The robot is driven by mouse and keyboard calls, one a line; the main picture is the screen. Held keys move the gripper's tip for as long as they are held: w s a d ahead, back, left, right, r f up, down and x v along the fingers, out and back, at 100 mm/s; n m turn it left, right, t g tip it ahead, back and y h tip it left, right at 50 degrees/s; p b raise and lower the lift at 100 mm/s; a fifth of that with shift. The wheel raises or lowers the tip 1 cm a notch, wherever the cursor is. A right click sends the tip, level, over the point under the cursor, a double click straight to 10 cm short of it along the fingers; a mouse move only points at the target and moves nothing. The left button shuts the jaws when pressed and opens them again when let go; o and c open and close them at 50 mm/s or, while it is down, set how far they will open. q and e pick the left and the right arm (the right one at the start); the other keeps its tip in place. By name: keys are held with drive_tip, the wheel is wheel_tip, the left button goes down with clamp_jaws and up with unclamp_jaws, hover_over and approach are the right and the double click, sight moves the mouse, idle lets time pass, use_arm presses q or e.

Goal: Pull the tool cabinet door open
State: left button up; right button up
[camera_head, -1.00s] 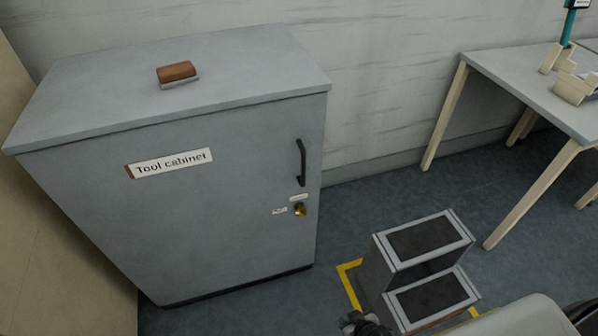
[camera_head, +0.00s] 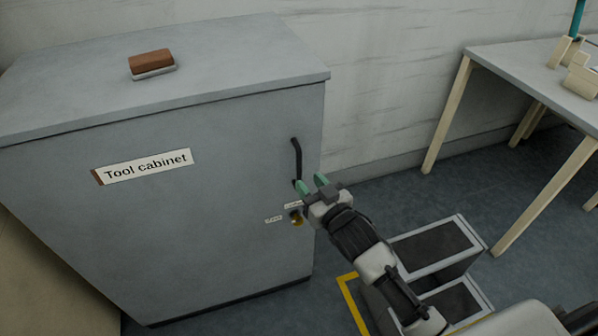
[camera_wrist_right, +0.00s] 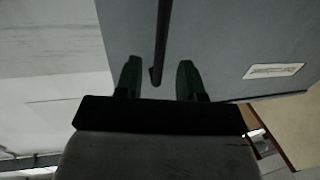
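The grey tool cabinet (camera_head: 190,230) stands at the left in the head view with its door shut. Its black vertical bar handle (camera_head: 297,160) is near the door's right edge. A lock with a brass-coloured part (camera_head: 296,218) sits below the handle. My right gripper (camera_head: 312,184) is open at the handle's lower end, its green fingertips pointing toward the door. In the right wrist view the handle (camera_wrist_right: 162,40) runs down toward the gap between the two spread fingers (camera_wrist_right: 158,78); I cannot tell whether they touch it. My left gripper is not in view.
A brown and grey block (camera_head: 152,64) lies on the cabinet top. A grey step stool (camera_head: 440,250) stands on the floor right of the cabinet, by yellow floor tape (camera_head: 350,300). A table (camera_head: 530,80) stands at the right. Floor between cabinet and table is partly clear.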

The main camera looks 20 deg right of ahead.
sight(300, 173)
drive_tip(key=x, duration=0.5)
drive_tip(key=shift+w+a, duration=0.1)
drive_tip(key=shift+w, duration=0.1)
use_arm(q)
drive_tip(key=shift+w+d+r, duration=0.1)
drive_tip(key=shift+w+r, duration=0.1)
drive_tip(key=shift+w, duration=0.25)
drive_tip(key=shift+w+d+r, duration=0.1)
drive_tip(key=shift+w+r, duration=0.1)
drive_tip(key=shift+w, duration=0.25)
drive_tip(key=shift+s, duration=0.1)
use_arm(e)
clamp_jaws()
